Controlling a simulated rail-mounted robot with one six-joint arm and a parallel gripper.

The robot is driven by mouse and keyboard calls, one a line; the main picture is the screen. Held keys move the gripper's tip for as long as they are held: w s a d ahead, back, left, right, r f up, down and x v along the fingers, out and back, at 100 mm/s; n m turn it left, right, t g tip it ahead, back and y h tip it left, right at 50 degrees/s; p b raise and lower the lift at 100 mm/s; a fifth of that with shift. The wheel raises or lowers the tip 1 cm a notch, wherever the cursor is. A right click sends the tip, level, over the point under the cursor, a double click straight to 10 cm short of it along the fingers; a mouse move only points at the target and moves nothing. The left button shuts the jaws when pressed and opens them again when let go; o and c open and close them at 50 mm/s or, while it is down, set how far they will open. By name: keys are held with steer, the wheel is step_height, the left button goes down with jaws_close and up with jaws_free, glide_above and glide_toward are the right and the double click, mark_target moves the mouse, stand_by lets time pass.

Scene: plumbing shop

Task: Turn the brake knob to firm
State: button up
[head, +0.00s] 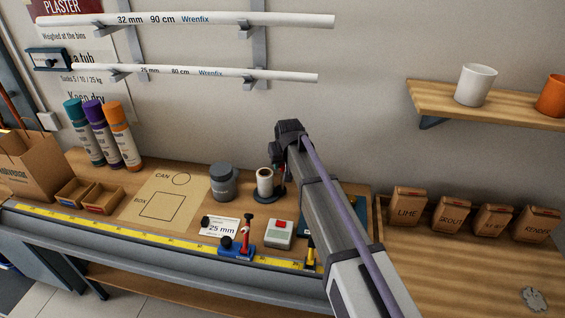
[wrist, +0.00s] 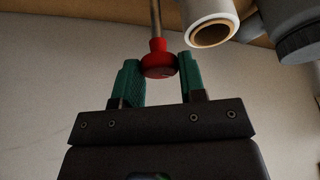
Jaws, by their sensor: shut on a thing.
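The red brake knob (wrist: 158,62) sits on the end of a thin metal rod in the wrist view. My gripper (wrist: 159,74) has its two green fingers closed on either side of the knob. A white roll (wrist: 210,22) with a brown core is close beside the rod. In the head view the roll (head: 265,183) stands on a dark round base, and my gripper (head: 279,168) is just right of it, largely hidden by my arm. No firm or soft marking is readable, so the knob's setting cannot be told.
A grey jar (head: 223,184) stands left of the roll. In front are a grey box with a red button (head: 278,233), a blue tool with a red handle (head: 238,246) and a 25 mm card (head: 221,228). Paper bags (head: 408,206) stand to the right.

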steer(key=shift+c, duration=1.4)
steer(key=n, duration=0.2)
steer(key=n+g+y, duration=0.1)
steer(key=n, duration=0.1)
steer(key=shift+n+y, duration=0.3)
steer(key=shift+n, duration=0.1)
steer(key=o, duration=0.9)
steer(key=p+v, duration=1)
steer(key=shift+d+r, duration=0.15)
steer(key=shift+r, duration=0.15)
